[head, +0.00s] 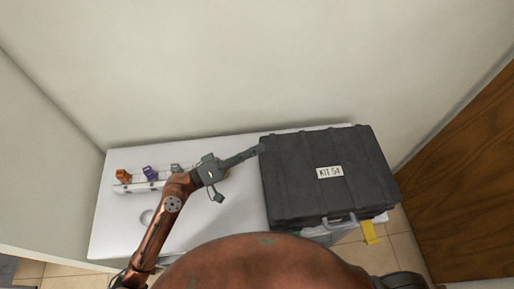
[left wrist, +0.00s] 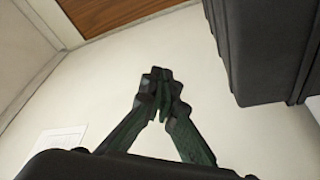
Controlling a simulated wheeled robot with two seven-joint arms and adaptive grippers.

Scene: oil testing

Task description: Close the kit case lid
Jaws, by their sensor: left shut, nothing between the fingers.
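The black kit case (head: 325,180) sits on the right part of the white table, its ribbed lid with the "KIT 54" label (head: 330,172) facing up. The lid lies over the case; I cannot tell whether it is fully seated. A handle (head: 340,219) shows at its front edge. My left gripper (head: 259,150) is shut and empty, its fingertips at the case's back left corner; touching or just apart is unclear. In the left wrist view the shut fingertips (left wrist: 160,82) are apart from the dark case (left wrist: 270,45) at upper right. My right gripper is out of view.
A white rack (head: 140,186) with orange, purple and grey items stands on the left of the table (head: 115,225). A yellow tag (head: 369,232) hangs by the case's front right. A wall stands behind, a wooden door (head: 460,180) at right.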

